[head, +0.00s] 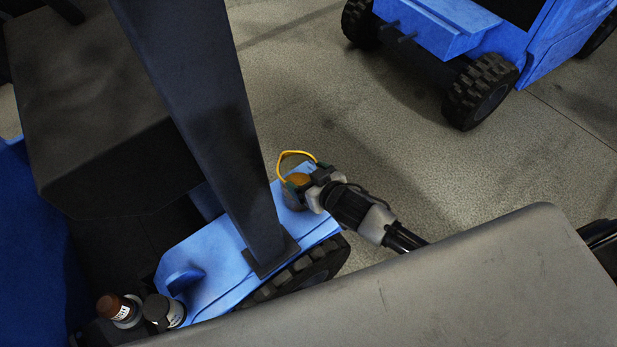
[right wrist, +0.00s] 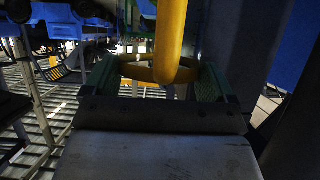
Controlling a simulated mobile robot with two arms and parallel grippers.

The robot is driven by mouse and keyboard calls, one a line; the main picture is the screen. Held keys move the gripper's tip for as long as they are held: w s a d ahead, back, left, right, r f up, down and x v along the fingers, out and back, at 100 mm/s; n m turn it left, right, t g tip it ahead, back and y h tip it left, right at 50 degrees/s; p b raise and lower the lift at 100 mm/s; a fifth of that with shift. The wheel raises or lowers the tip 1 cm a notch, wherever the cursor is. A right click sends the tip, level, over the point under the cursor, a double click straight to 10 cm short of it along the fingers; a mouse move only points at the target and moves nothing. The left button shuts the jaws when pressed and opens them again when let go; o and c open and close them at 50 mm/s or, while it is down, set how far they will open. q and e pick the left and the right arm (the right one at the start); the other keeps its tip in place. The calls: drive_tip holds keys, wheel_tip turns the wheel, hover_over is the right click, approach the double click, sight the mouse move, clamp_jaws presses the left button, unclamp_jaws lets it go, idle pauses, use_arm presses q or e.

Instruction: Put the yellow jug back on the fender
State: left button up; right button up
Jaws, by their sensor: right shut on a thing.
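The yellow jug (head: 298,180) is at the far end of the blue fender (head: 217,262) in the head view, with its thin yellow handle arching above it. I cannot tell whether its base touches the fender or hangs just over it. My right gripper (head: 306,186) is shut on the jug from the right and hides part of its side. In the right wrist view, the jug's yellow handle and rim (right wrist: 170,45) show between the green-padded fingers (right wrist: 160,80). My left gripper is not in view.
A dark slanted post (head: 215,120) rises from the fender just left of the jug. A brown-capped bottle (head: 119,308) and a dark-capped container (head: 163,311) stand at the near end. A second blue vehicle (head: 440,25) stands at the back right. Open floor lies between.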

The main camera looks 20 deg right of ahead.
drive_tip(key=shift+r, duration=0.1)
drive_tip(key=o, duration=1.4)
drive_tip(key=v, duration=1.2)
drive_tip(key=shift+s, duration=0.1)
